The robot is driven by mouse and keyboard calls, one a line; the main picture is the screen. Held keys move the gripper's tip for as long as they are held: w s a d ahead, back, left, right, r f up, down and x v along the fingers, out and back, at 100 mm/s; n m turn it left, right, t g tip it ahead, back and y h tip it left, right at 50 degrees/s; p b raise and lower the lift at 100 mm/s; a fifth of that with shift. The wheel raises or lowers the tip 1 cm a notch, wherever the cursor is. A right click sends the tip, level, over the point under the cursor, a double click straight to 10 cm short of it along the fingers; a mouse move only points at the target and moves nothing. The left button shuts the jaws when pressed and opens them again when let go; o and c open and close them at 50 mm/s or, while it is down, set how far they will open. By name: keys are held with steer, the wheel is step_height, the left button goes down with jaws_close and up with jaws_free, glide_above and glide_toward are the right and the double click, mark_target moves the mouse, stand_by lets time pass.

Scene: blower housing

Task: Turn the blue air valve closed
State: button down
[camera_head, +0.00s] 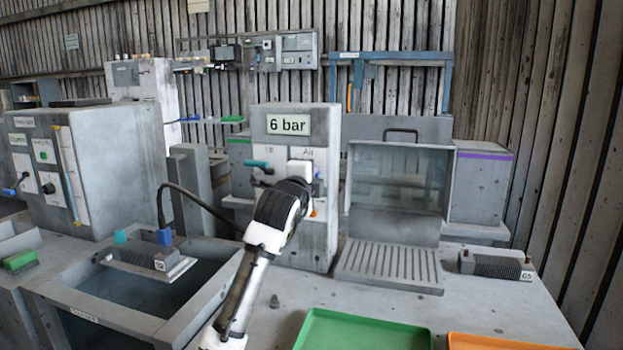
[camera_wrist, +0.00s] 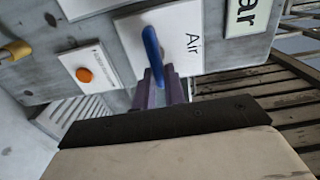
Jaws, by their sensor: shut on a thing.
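The blue air valve handle (camera_wrist: 152,55) stands out from a white plate marked "Air" on the grey housing (camera_head: 325,235) labelled "6 bar". In the wrist view the handle slants slightly, its lower end between the fingertips of my gripper (camera_wrist: 158,82). My gripper is shut on the handle. In the head view only a small bit of the blue handle (camera_head: 318,174) shows past my wrist, and the fingers are hidden.
An orange button (camera_wrist: 84,75) sits on a plate beside the valve. A teal handle (camera_head: 257,164) is on the housing's left side. A clear-fronted box (camera_head: 400,180) stands to the right. Green (camera_head: 365,330) and orange (camera_head: 500,342) trays lie in front.

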stand_by(0.5)
steer(key=c, duration=1.5)
jaws_free()
steer(key=shift+o, duration=0.2)
steer(key=b+v, duration=0.3)
steer(key=v, duration=1.1)
steer(key=shift+b, duration=0.35)
steer(key=shift+r, duration=0.1)
